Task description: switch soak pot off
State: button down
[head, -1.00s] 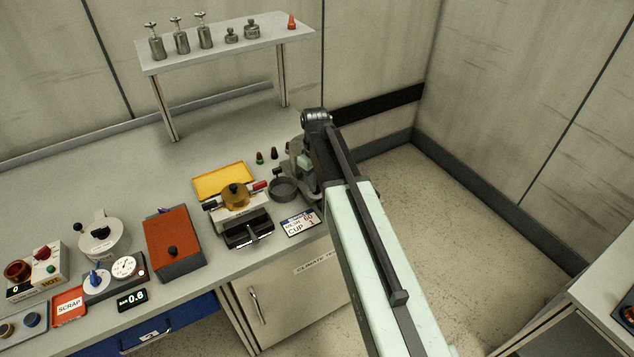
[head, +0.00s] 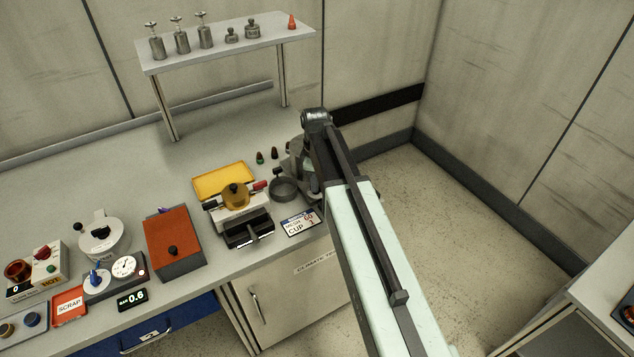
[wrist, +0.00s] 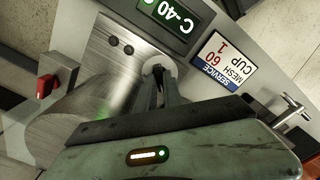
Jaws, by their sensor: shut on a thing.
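A brushed-metal unit fills the upper left of the wrist view. Its body (wrist: 105,60) has two dark round buttons, a red switch or lever (wrist: 46,87) on its left side, and a green-lit display (wrist: 172,14) reading C-40, seen rotated. I take it as the soak pot; no name label shows. My gripper (wrist: 159,88) points at a round pale knob-like part (wrist: 153,66) beside the display, and its narrow dark jaws are shut on it. The wrist housing hides the lower part of the view. In the head view my arm covers the gripper and most of this unit.
A service card (wrist: 222,58) lies close by; it also shows in the head view (head: 301,223). A dark round sieve cup (head: 285,189), a yellow tray (head: 223,180) and an orange-lidded box (head: 172,238) stand left of my arm. Open floor lies to the right.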

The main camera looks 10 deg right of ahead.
jog(key=shift+w+d, duration=0.1)
jog(key=shift+d, duration=0.05)
jog(key=c, duration=1.5)
grip_release()
jog(key=shift+r+p, duration=0.55)
notch_tip(320, 180, up, 7)
jog(key=p, duration=0.7)
jog(key=shift+f, duration=0.1)
